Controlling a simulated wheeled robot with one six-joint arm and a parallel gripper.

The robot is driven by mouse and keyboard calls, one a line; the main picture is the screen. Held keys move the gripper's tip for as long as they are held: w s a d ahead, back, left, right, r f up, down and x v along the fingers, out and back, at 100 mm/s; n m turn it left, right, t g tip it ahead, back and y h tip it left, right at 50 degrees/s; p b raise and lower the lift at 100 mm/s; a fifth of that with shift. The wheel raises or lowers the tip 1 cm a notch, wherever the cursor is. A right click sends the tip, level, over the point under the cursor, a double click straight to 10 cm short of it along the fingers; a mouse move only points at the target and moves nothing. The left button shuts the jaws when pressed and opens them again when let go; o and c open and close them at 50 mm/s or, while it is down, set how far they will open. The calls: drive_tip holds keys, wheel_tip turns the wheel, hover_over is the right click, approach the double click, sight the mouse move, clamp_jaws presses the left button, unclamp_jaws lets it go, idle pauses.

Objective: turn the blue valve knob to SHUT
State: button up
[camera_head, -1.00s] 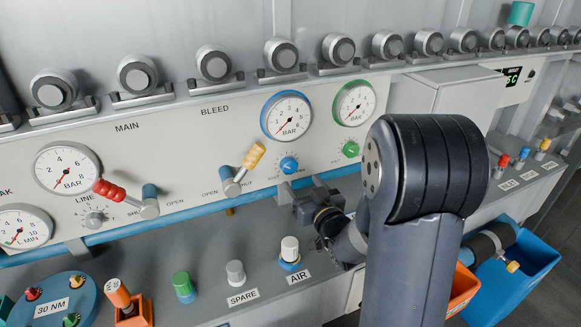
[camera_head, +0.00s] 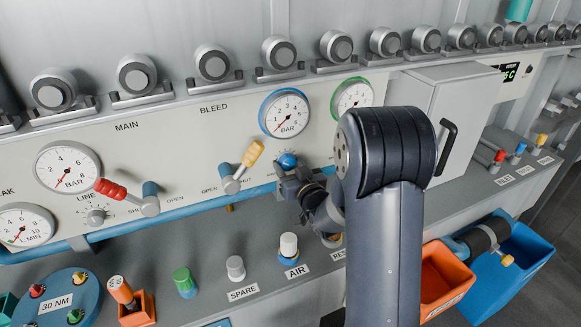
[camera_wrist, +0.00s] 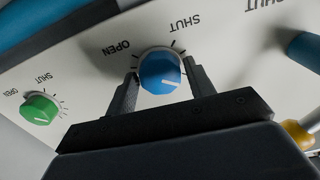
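The blue valve knob (camera_head: 287,160) sits on the grey panel below the blue-rimmed gauge (camera_head: 285,113). In the wrist view the knob (camera_wrist: 160,72) appears upside down, with an OPEN label (camera_wrist: 118,47) to its left and a SHUT label (camera_wrist: 185,24) above right. My gripper (camera_wrist: 160,78) is open, with one finger on each side of the knob. I cannot tell whether the fingers touch it. In the head view my gripper (camera_head: 291,180) is just below the knob and hides its lower part. The knob's pointer direction is not clear.
A green knob (camera_wrist: 40,108) is left of the blue knob in the wrist view; my arm hides it in the head view. The yellow-handled lever (camera_head: 243,165) stands close by on the left. White, grey and green pegs stand on the shelf (camera_head: 210,270) below.

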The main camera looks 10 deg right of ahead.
drive_tip(key=c, duration=0.6)
drive_tip(key=shift+f+b, duration=0.15)
drive_tip(key=shift+b, duration=0.45)
drive_tip(key=n+b, duration=0.2)
drive_tip(key=b, duration=0.1)
drive_tip(key=shift+f+b, duration=0.15)
drive_tip(key=shift+b, duration=0.2)
drive_tip(key=n+b, duration=0.2)
drive_tip(key=b, duration=0.2)
drive_tip(key=shift+n, duration=0.4)
drive_tip(key=n+b, duration=0.5)
drive_tip(key=b, duration=0.2)
drive_tip(key=shift+n+b, duration=0.3)
drive_tip(key=shift+b, duration=0.05)
drive_tip(key=n+b, duration=0.3)
drive_tip(key=n, duration=0.1)
drive_tip(key=shift+b, duration=0.35)
drive_tip(key=shift+r+n+b, duration=0.3)
drive_tip(key=shift+n+b, duration=0.3)
drive_tip(key=shift+n, duration=0.2)
